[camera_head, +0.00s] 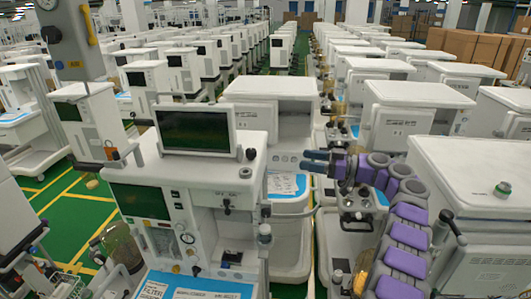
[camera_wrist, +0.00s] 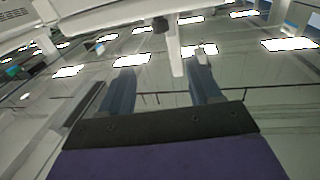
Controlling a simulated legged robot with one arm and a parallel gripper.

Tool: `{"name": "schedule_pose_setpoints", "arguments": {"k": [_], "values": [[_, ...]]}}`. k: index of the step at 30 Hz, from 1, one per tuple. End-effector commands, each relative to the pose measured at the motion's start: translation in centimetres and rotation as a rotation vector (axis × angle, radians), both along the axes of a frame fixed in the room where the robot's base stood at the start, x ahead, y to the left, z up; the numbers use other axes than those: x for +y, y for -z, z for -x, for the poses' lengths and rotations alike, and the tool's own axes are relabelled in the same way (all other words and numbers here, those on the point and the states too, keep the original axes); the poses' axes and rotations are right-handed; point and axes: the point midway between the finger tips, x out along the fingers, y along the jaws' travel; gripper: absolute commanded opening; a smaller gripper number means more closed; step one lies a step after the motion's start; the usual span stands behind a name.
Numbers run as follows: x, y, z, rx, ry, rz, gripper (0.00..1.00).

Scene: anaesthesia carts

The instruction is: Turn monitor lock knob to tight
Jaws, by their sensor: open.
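The monitor (camera_head: 197,128) has a dark screen and stands on top of a white anaesthesia cart (camera_head: 190,170) at left centre in the head view. A small black knob (camera_head: 250,153), which looks like the lock knob, sits at its lower right. My gripper (camera_head: 307,161) has blue fingers pointing left toward the knob, with a clear gap between. In the wrist view my gripper (camera_wrist: 162,68) is open and empty. A small dark knob (camera_wrist: 160,24) shows beyond the fingertips, near the top, against a white part. Whether it is tight cannot be told.
Another white cart (camera_head: 275,95) stands behind the monitor's right side. A white cart (camera_head: 470,180) stands close at the right of my arm. Rows of similar carts fill the back. A strip of green floor (camera_head: 75,210) with yellow lines shows at the left.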

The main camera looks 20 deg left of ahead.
Motion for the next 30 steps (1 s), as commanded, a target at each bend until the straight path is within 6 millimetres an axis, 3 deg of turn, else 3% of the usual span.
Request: {"name": "schedule_pose_setpoints", "arguments": {"k": [3,14,23,30], "values": [[3.2,0.0,0.4,0.004,-0.005,0.004,0.63],[7.9,-0.7,0.8,0.002,-0.002,-0.012,0.63],[13.5,-0.4,1.1,0.003,-0.001,-0.003,0.63],[15.3,-0.2,1.3,0.001,-0.001,0.002,0.63]]}}
